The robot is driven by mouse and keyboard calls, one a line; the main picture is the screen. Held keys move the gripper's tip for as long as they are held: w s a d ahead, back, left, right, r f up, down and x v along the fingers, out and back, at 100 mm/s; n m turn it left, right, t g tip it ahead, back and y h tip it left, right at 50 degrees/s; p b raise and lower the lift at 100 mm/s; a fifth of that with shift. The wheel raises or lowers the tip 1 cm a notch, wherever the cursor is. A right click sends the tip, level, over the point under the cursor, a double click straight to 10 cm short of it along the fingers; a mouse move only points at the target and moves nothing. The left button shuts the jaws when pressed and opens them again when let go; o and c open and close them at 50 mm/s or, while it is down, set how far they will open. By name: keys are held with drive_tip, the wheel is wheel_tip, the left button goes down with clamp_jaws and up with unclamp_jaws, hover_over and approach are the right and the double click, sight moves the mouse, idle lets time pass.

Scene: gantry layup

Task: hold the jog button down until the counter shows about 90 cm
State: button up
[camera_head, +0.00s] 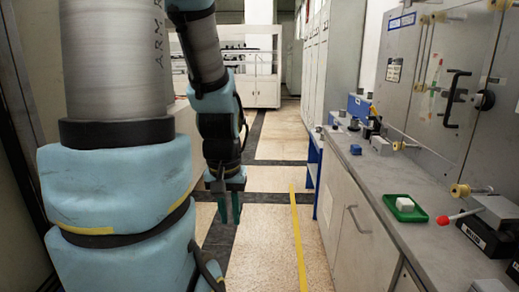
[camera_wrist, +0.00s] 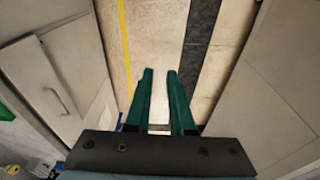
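My gripper (camera_head: 230,215) hangs pointing down over the floor aisle, left of the bench and apart from it. In the wrist view its two green fingers (camera_wrist: 159,76) stand apart with bare floor between them, so it is open and empty. I cannot make out a jog button for certain. Small blue and grey boxes (camera_head: 381,146) stand on the bench's far part, too small to tell their controls. No readable counter number shows in either view.
The grey bench (camera_head: 385,193) runs along the right. On it are a green tray (camera_head: 391,203) with a white block (camera_head: 404,204), a red-knobbed lever (camera_head: 443,220) and a dark labelled box (camera_head: 484,238). The floor along the yellow line (camera_head: 298,240) is clear.

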clamp_jaws()
idle(0.8)
